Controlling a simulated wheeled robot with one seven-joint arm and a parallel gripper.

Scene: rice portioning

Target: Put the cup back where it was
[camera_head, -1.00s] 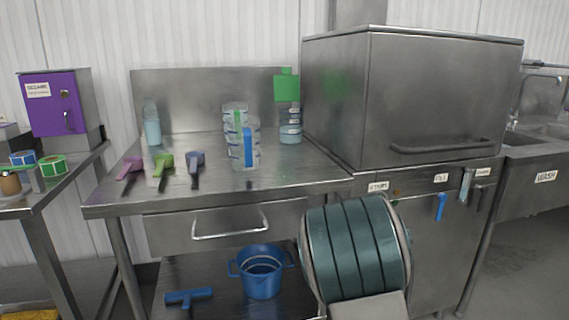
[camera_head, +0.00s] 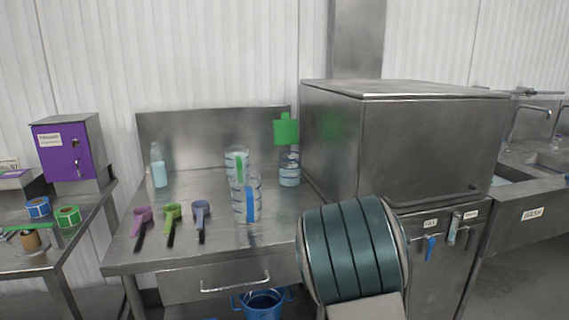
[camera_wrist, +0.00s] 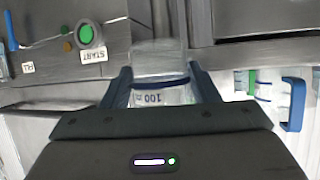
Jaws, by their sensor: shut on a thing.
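In the head view my teal arm fills the lower right middle, and neither the gripper nor the held cup shows. On the steel table (camera_head: 185,248) stand clear cups, one with a blue handle (camera_head: 249,205) and one with a green handle (camera_head: 239,168). Another clear cup (camera_head: 289,173) stands near the back right.
A bottle (camera_head: 158,168) stands behind. A large steel box (camera_head: 400,140) rises right of the table. The wrist view shows a green start button (camera_wrist: 86,34). The table's front middle is bare.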

